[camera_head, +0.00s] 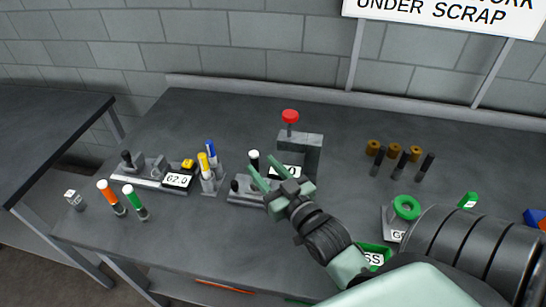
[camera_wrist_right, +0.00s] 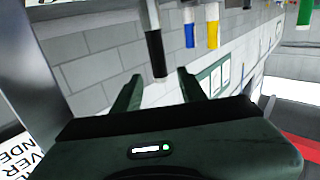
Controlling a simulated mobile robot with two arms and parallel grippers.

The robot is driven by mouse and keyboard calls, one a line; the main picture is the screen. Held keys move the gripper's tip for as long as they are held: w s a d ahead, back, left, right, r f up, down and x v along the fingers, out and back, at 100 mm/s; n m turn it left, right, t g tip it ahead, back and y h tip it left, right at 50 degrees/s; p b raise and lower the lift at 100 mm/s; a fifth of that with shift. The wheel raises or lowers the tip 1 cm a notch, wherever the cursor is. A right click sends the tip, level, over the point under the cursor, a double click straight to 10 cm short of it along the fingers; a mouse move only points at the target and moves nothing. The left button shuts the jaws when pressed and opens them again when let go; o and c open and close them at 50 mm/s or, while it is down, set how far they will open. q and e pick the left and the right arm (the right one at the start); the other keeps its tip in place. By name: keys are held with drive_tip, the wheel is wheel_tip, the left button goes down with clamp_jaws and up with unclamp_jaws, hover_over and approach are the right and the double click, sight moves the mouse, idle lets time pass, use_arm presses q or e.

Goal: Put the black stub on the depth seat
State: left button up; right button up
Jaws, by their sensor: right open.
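The black stub (camera_head: 254,163), dark with a white top, stands upright at the left of the red-knobbed press (camera_head: 299,148). My right gripper (camera_head: 262,172) is open and empty, its two fingers reaching toward the stub. In the right wrist view, the picture is turned over and the stub (camera_wrist_right: 157,55) shows between the open fingers (camera_wrist_right: 160,88), apparently untouched. Its foot is hidden there. No label marks the depth seat; the grey fixture with the 62.0 display (camera_head: 150,178) at the left may carry it. My left gripper is not in view.
Yellow (camera_head: 204,165) and blue (camera_head: 211,150) stubs stand in a holder left of the press. Orange (camera_head: 106,190) and green (camera_head: 132,195) stubs stand near the front left. A green-ring gauge (camera_head: 405,207) stands at the right, with black pins (camera_head: 401,163) behind it.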

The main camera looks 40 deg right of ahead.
drive_tip(key=shift+s+a+b, duration=0.2)
drive_tip(key=shift+s+b, duration=0.15)
drive_tip(key=shift+s, duration=1.75)
